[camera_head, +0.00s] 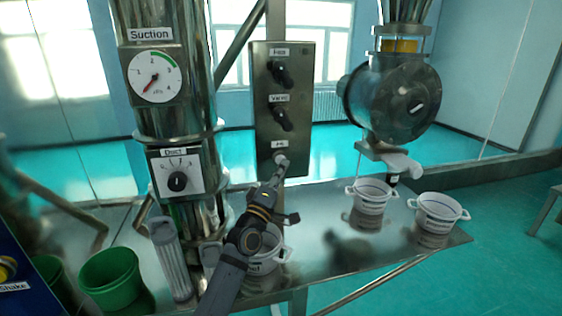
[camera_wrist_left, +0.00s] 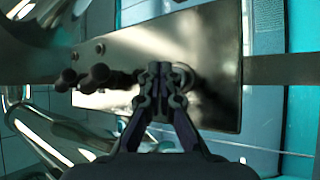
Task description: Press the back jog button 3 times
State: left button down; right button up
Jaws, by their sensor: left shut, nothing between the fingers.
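The jog button (camera_head: 281,159) is a small pale round knob under a short label near the bottom of the upright metal panel (camera_head: 293,205). My left gripper (camera_head: 277,171) is shut and empty, with its tips right at the button. I cannot tell whether they touch it. In the left wrist view the closed fingertips (camera_wrist_left: 160,75) point at the panel face (camera_wrist_left: 215,40), and they hide most of the button. My right gripper is not in view.
Two black knobs (camera_head: 283,74) sit higher on the panel. The steel duct column (camera_head: 168,110) with a suction gauge stands left. White buckets (camera_head: 370,194) stand on the steel table (camera_head: 320,265), and a green bucket (camera_head: 111,278) is at lower left.

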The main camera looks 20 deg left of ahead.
pick_arm(q)
jog(key=shift+w+a, duration=0.1)
jog(key=shift+w+a, duration=0.2)
jog(key=shift+w, duration=0.1)
jog(key=shift+w+a+b, duration=0.25)
jog(key=shift+w+b, duration=0.1)
jog(key=shift+b, duration=0.15)
dwell(0.8)
jog(key=shift+s+d+p, duration=0.5)
jog(key=shift+s+d, duration=0.05)
jog(key=shift+s, duration=0.25)
